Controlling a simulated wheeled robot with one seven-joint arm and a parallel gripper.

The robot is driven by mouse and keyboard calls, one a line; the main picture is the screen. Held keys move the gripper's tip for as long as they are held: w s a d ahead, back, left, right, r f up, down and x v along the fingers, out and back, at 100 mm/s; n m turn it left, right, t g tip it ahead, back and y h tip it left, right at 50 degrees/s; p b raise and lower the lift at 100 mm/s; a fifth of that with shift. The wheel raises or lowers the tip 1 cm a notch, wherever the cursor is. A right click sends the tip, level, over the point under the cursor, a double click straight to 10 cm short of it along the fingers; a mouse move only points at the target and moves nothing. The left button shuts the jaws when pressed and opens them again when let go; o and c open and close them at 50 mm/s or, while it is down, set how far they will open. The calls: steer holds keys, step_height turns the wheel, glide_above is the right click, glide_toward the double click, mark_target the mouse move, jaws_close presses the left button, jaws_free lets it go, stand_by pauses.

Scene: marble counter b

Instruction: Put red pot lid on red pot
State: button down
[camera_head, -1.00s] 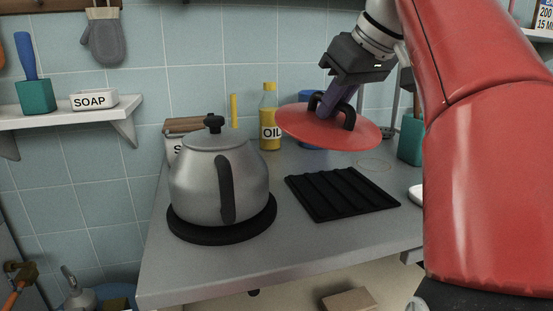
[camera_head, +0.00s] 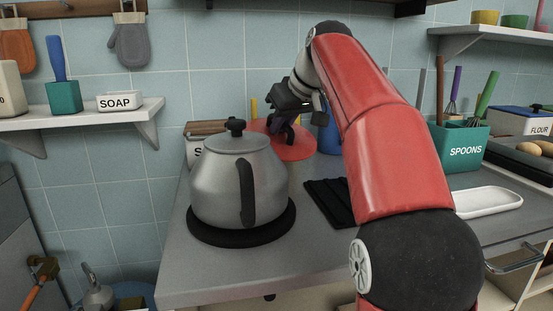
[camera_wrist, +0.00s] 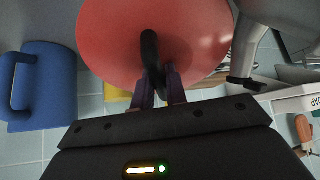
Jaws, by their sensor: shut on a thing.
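The red lid (camera_head: 301,150) is a round disc with a black handle. My gripper (camera_head: 287,128) is shut on that handle and holds the lid behind and to the right of the grey kettle, partly hidden by my gripper. In the wrist view the purple fingers (camera_wrist: 160,88) close on the black handle, and the red lid (camera_wrist: 108,40) fills the upper middle. No red pot can be made out in either current view.
A grey kettle (camera_head: 232,180) stands on a black round base (camera_head: 215,236) near the front left. A black ridged mat (camera_head: 328,203) lies to its right, partly hidden by my arm. A blue container (camera_head: 331,137) stands at the back. A white tray (camera_head: 487,202) lies at right.

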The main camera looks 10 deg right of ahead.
mark_target(276, 139)
steer(key=f, duration=0.1)
steer(key=w+f, duration=0.1)
steer(key=f, duration=0.1)
steer(key=f+b, duration=0.1)
steer(key=shift+w+a+f, duration=0.15)
steer(key=shift+a+f, duration=0.1)
steer(key=shift+f, duration=0.15)
steer(key=shift+w+a+r+g+p, duration=0.15)
steer(key=shift+r+g+p, duration=0.2)
steer(key=shift+p, duration=0.35)
steer(key=g+p, duration=0.1)
steer(key=g+h+p, duration=0.1)
steer(key=p, duration=0.1)
steer(key=shift+w+g, duration=0.25)
steer(key=shift+s+f, duration=0.1)
steer(key=shift+f, duration=1.55)
steer(key=shift+f, duration=0.1)
steer(key=c, duration=1.4)
jaws_free()
